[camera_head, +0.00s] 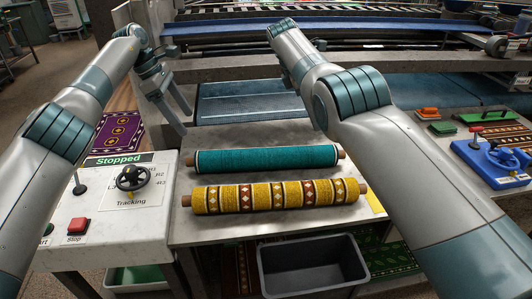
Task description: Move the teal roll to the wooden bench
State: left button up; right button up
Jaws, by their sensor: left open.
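The teal roll (266,158) lies across the grey metal table (330,222), behind a yellow patterned roll (275,196). Its right core end shows brown. My left gripper (184,119) is open and empty, with its fingers pointing down above the back left part of the table, left of and beyond the teal roll. My right arm reaches in from the right over the machine, and its gripper is hidden behind the arm. I cannot make out a wooden bench in this view.
A control panel (118,225) with a handwheel and red stop button stands at the left. A grey bin (312,262) sits below the table's front edge. At the right, a side table holds a blue tool (489,160) and brushes. A purple rug (118,132) lies at left.

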aim_at(208, 153)
pick_arm(q)
jog(key=x, duration=1.7)
jog(key=shift+s, duration=0.2)
pick_arm(e)
jog(key=x, duration=1.7)
jog(key=shift+s, duration=0.2)
pick_arm(q)
jog(key=c, duration=1.9)
pick_arm(e)
jog(key=c, duration=1.9)
pick_arm(q)
jog(key=shift+o, duration=0.2)
pick_arm(e)
jog(key=shift+o, duration=0.2)
